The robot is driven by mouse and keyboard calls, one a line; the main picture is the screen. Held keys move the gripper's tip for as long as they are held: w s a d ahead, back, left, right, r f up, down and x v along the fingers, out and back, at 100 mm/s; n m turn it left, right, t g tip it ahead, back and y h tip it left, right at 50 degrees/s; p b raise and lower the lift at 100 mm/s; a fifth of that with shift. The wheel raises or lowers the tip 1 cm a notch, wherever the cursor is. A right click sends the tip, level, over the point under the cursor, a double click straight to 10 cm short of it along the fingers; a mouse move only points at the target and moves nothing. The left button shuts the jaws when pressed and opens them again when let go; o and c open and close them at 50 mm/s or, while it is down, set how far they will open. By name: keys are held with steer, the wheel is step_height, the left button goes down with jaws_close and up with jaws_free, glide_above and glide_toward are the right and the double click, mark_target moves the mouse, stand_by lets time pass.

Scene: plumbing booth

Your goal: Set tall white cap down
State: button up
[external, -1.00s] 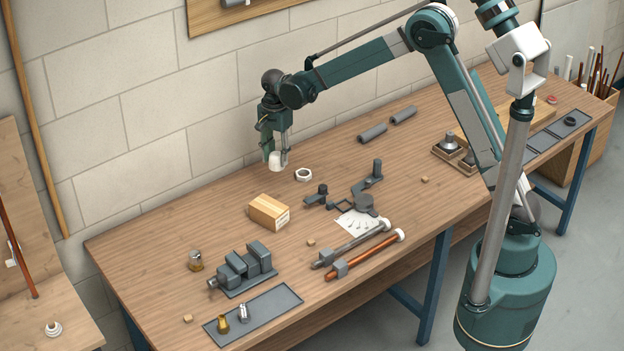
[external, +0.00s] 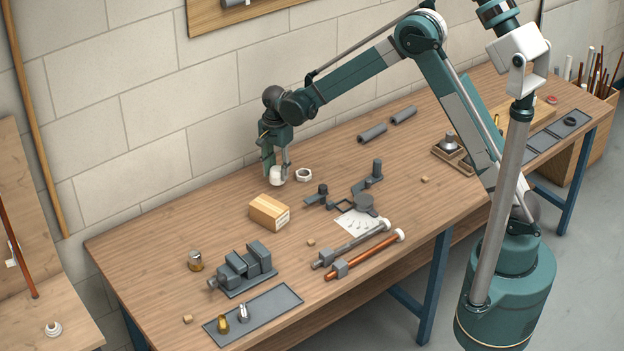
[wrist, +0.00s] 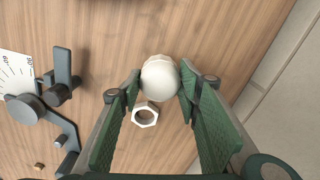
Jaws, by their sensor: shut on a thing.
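The tall white cap (external: 277,175) is between the fingers of my gripper (external: 275,172), low at the back of the wooden bench, left of a white hex nut. In the wrist view the cap (wrist: 160,78) shows as a rounded white top. My gripper (wrist: 159,90) is shut on it, with a green padded finger on each side. The cap's lower end is partly hidden by the fingers, and I cannot tell whether it touches the bench.
The white hex nut (external: 304,174) lies close to the right of the cap. A cardboard box (external: 268,212) stands in front. A dark pipe bender (external: 350,195) is to the right, and a grey vise (external: 245,268) is nearer the front. Bare bench (external: 190,225) lies to the left.

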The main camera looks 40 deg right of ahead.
mark_target(277, 168)
steer(key=shift+f, duration=1.9)
steer(key=shift+f, duration=0.1)
steer(key=o, duration=0.9)
step_height(277, 168, up, 12)
steer(key=shift+r, duration=0.15)
steer(key=shift+r, duration=0.1)
